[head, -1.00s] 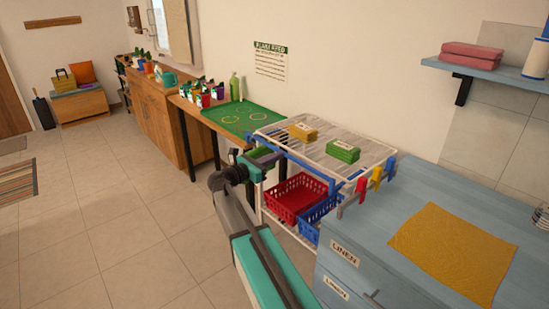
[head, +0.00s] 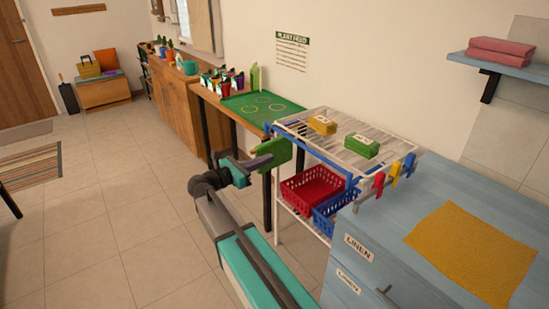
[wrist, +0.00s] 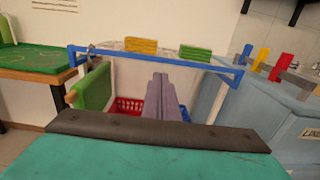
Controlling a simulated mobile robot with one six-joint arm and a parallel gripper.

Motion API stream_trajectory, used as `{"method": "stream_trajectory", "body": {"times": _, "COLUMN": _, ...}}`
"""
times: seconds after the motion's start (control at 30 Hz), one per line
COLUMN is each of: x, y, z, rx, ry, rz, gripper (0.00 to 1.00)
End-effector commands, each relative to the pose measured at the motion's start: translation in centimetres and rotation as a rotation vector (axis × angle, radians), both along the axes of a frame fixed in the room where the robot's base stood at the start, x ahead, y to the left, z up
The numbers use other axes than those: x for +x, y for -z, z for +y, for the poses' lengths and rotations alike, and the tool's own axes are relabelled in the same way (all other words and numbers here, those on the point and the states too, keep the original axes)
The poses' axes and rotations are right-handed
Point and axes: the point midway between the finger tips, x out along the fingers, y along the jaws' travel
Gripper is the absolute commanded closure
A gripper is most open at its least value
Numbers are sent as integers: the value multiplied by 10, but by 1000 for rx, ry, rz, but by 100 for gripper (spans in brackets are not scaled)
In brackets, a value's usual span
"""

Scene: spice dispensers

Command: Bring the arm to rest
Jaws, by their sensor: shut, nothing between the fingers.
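My gripper (head: 266,163) is in the air to the left of the white wire rack. Its grey-purple fingers are together with nothing between them, and they also show in the wrist view (wrist: 160,88), pointing toward the rack. A green item with a tan tip (head: 272,150) is close to the fingers in the head view. In the wrist view the same green item (wrist: 93,97) is left of the fingers, with a gap between; I cannot tell what holds it up.
The rack (head: 355,160) carries yellow and green blocks on top, with red (head: 312,187) and blue baskets below. A table with a green mat (head: 262,105) stands behind. Open floor lies left.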

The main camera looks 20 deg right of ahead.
Motion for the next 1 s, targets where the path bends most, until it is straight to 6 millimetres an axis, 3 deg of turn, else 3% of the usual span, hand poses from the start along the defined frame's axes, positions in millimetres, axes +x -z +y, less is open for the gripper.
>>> {"method": "stream_trajectory", "body": {"times": 0.2, "x": -2, "y": 0, "z": 8, "rx": 0, "ry": -1, "rz": 0, "gripper": 100}}
{"method": "stream_trajectory", "body": {"times": 0.73, "x": -3, "y": 1, "z": 3, "rx": 0, "ry": 7, "rz": 4, "gripper": 100}}
{"method": "stream_trajectory", "body": {"times": 0.87, "x": -6, "y": 15, "z": -4, "rx": -3, "ry": 15, "rz": 25, "gripper": 100}}
{"method": "stream_trajectory", "body": {"times": 1.0, "x": -13, "y": 43, "z": -14, "rx": -10, "ry": 28, "rz": 70, "gripper": 100}}
